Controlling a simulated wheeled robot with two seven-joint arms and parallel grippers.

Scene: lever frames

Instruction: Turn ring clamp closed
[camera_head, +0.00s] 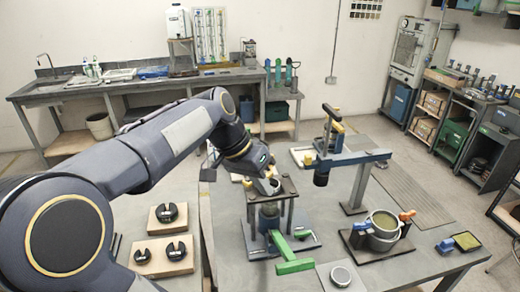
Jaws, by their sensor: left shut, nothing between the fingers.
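A round metal ring (384,240), which looks like the ring clamp, sits around a pot with tan contents on a dark base at the right of the table. An orange lever (407,215) sticks out at its upper right, and a blue part (362,226) is on its left side. I cannot tell from here how tight the ring is. My left gripper (268,186) is to the left of the ring, well apart from it. It is over a dark frame stand (286,187) and looks shut and empty, its fingertips small and partly hidden. My right gripper is not in view.
The stand has a green lever (293,266) at its front. A round disc (341,276) lies at the front, and wooden blocks (165,256) with black parts are at the left. A blue-handled brush (446,245) lies at right.

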